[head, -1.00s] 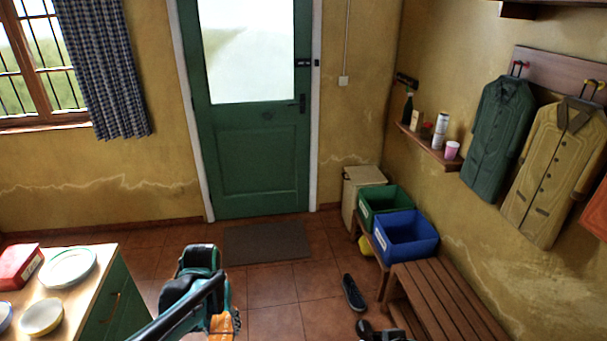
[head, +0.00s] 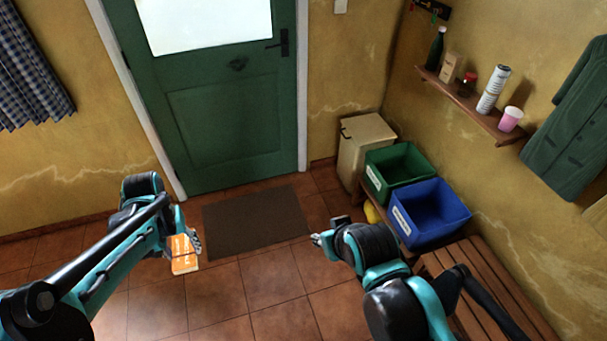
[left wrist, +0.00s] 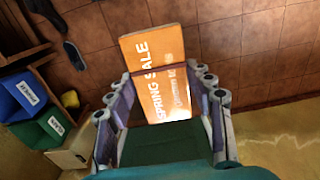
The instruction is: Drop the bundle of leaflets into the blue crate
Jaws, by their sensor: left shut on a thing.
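The bundle of leaflets (head: 183,256) is orange and white. It is in my left gripper (head: 192,241), in the air over the tiled floor, left of the doormat. In the left wrist view the bundle (left wrist: 158,62) reads "SPRING SALE" and sticks out beyond the fingers of the left gripper (left wrist: 163,100), which are shut on it. The blue crate (head: 429,222) stands at the right, apart from the bundle; its visible inside looks empty. It also shows in the left wrist view (left wrist: 22,92). My right gripper (head: 322,238) is left of the blue crate, too small to read.
A green crate (head: 398,167) stands directly behind the blue crate, with a cream bin (head: 364,145) beyond it. A slatted wooden bench (head: 490,285) is in front. A wall shelf (head: 465,108) holds bottles and cups. The floor around the doormat (head: 255,218) is clear.

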